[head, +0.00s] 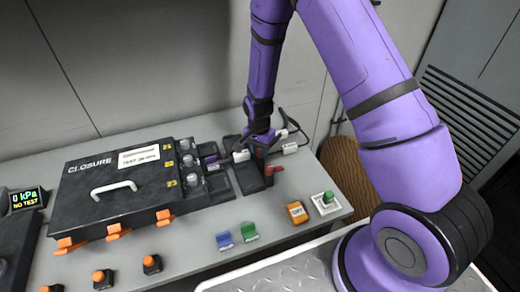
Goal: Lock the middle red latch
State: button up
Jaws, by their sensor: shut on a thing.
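A dark splicing fixture (250,181) sits on the bench, right of the black closure box. A red latch (272,170) stands up near its front right, and another bit of red (262,153) shows just below my gripper. My gripper (261,143) points down over the fixture's back part. It appears shut on the red latch directly under it, but the fingers are small and dark and the contact is mostly hidden. A white piece (241,156) sits just left of the fingers. I cannot tell the latch's exact angle.
The black closure box (75,200) has orange latches (114,231) along its front. Blue (224,240) and green (249,231) clips, an orange block (296,213) and a white-green switch (326,203) stand in front. White connectors with cables (290,148) lie right of my gripper.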

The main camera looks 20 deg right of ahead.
jog(key=n, duration=0.4)
jog(key=shift+n, duration=0.3)
jog(key=n, duration=0.3)
jog(key=shift+n, duration=0.4)
jog(key=n, duration=0.7)
jog(key=shift+t, duration=0.3)
jog(key=n, duration=0.6)
jog(key=shift+o, duration=0.3)
jog(key=n, duration=0.3)
jog(key=shift+a+n, duration=0.1)
jog(key=shift+n, duration=0.4)
